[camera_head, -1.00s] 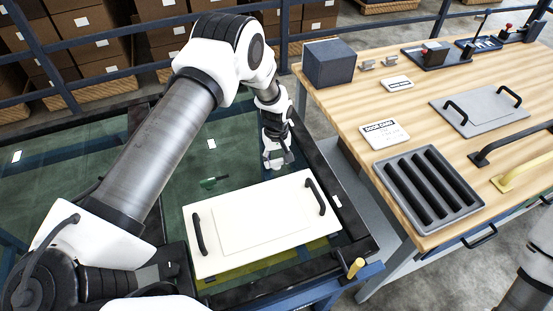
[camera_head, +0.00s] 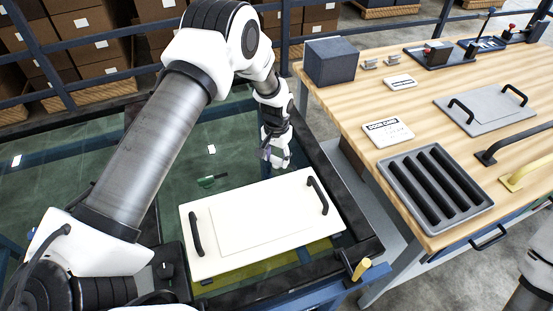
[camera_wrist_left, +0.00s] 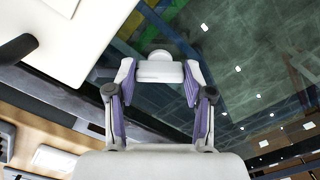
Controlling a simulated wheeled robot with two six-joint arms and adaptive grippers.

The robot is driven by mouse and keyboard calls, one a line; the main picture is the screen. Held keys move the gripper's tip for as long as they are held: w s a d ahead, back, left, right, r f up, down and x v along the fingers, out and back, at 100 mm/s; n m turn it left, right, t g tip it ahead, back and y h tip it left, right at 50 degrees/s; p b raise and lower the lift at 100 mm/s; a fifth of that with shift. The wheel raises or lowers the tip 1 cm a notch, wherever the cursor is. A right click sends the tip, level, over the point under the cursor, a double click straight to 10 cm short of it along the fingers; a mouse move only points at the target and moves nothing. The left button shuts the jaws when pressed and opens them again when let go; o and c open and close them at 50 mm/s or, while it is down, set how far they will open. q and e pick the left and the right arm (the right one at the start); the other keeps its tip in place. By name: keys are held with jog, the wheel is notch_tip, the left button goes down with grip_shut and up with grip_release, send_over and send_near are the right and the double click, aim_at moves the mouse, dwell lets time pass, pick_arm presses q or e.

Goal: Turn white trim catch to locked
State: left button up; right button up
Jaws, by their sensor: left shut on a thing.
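The white trim catch (camera_wrist_left: 160,70) shows as a small rounded white piece between my fingertips in the left wrist view. My left gripper (camera_head: 276,153) is just beyond the far edge of the white panel (camera_head: 234,262) in the head view. It also shows in the left wrist view (camera_wrist_left: 157,84), with its two purple-lined fingers shut on the white catch. In the head view the gripper mostly hides the catch, and its locked or unlocked position cannot be told. My right gripper is out of view; only part of my right arm shows at the right edge.
The white panel has two black handles and lies on the dark-framed glass trolley (camera_head: 363,246). A small green piece (camera_head: 211,181) lies beyond it. A yellow-capped peg (camera_head: 361,269) stands at the near corner. The wooden bench (camera_head: 345,105) stands right, holding a ribbed grey tray (camera_head: 480,203).

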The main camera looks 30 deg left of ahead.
aim_at(278, 158)
pick_arm(q)
jog(key=m+b, duration=0.1)
jog(key=m, duration=0.3)
jog(key=shift+f+m, duration=0.15)
jog(key=shift+m, duration=0.15)
jog(key=shift+m+b, duration=0.4)
jog(key=shift+m, duration=1.3)
jog(key=o, duration=1.2)
jog(key=shift+c, duration=0.2)
jog(key=shift+w, duration=0.1)
jog(key=shift+d, duration=0.1)
notch_tip(278, 158, up, 12)
